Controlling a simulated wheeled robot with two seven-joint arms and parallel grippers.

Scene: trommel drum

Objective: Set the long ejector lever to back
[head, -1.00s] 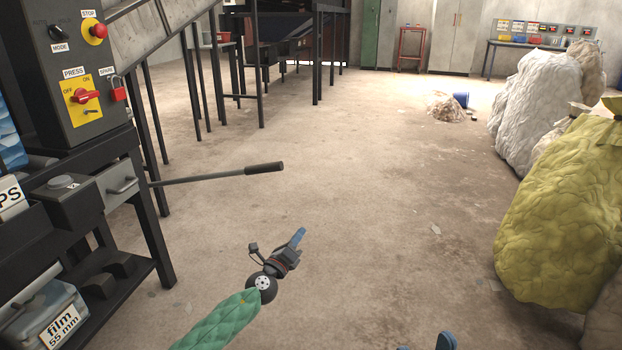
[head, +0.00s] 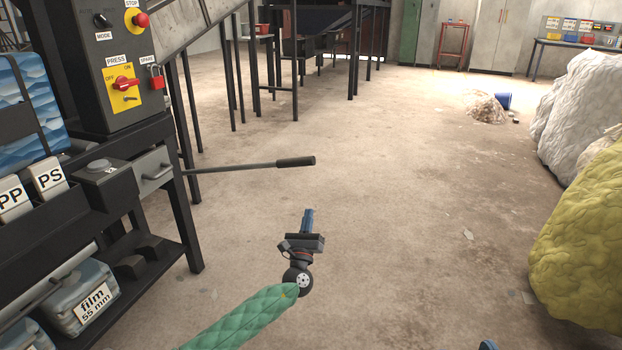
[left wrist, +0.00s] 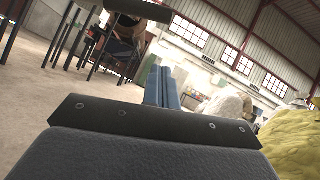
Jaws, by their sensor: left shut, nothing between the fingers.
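The long ejector lever (head: 240,167) is a thin grey rod with a dark grip at its end. It sticks out to the right from the press frame in the head view, nearly level. My left gripper (head: 307,220) is shut and empty, below the lever's grip in the picture and apart from it. In the left wrist view, its blue fingers (left wrist: 168,88) are together. A dark bar at the top of that view looks like the lever's grip (left wrist: 140,10). Only a blue tip of my right gripper (head: 488,345) shows at the bottom edge; its jaws cannot be judged.
The press control panel (head: 125,75) with red knobs stands at the left. A yellow sack (head: 580,250) and white sacks (head: 580,110) stand at the right. The middle floor is clear.

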